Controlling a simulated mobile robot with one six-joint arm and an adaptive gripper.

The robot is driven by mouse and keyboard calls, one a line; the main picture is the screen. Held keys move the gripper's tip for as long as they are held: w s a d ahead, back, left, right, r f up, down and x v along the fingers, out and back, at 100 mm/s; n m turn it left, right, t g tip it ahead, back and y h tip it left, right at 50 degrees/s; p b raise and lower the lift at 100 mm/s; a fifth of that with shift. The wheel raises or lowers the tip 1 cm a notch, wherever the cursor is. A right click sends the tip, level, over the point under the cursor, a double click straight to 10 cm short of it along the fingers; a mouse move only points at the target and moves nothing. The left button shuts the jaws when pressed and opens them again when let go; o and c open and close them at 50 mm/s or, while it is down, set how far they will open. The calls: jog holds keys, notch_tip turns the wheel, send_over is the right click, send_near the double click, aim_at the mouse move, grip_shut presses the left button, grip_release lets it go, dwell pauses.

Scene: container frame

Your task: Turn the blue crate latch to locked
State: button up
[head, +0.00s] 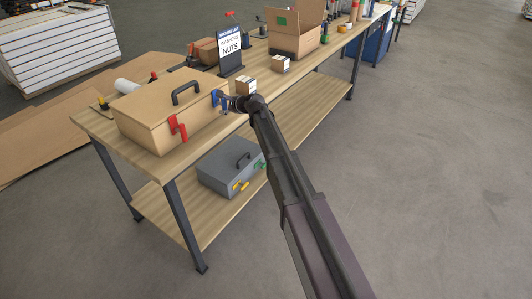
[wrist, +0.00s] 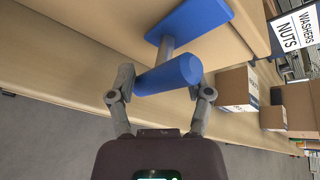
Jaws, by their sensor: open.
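The tan crate (head: 150,108) stands on the near end of the workbench, with a dark handle on its lid. Its blue latch (head: 214,101) is on the right part of its front. In the wrist view, the blue latch shows as a flat plate (wrist: 196,20), a grey stem and a thick round handle (wrist: 168,76). My gripper (head: 232,103) is at this latch. In the wrist view my gripper (wrist: 163,88) is open, with a finger on either side of the blue handle. I cannot tell whether either finger touches it.
A red latch (head: 177,127) is on the left of the crate's front. A grey case (head: 228,168) with yellow and green latches lies on the lower shelf. A sign (head: 230,48) and small cartons (head: 246,86) stand on the bench beyond. The floor on the right is clear.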

jog(key=n+t+h+b, duration=0.1)
jog(key=n+t, duration=0.1)
jog(key=n, duration=0.1)
jog(key=shift+f+b, duration=0.15)
jog(key=shift+b, duration=0.2)
jog(key=shift+n+t+h+b, duration=0.4)
jog(key=shift+n+t+b, duration=0.8)
jog(key=shift+n, duration=0.6)
jog(key=s+d+f+n+g+h+p, duration=0.1)
jog(key=s+d+n+g+p, duration=0.3)
jog(key=s, duration=0.9)
jog(key=s+d+f+n+g+h+p, duration=0.1)
jog(key=s+d+n+g+p, duration=0.3)
jog(key=s+d, duration=0.7)
jog(key=shift+s+n+p, duration=0.4)
jog(key=shift+s, duration=0.9)
jog(key=s+d+f+n+g+h, duration=0.2)
jog(key=s+d+f+g+h, duration=0.2)
jog(key=s+d, duration=0.8)
jog(key=s+g+h, duration=0.1)
jog(key=s, duration=0.2)
jog(key=shift+d+n+g+h, duration=0.15)
jog(key=shift+n+g+h, duration=0.15)
jog(key=shift+g, duration=0.1)
jog(key=shift+f, duration=0.1)
jog(key=shift+c, duration=0.3)
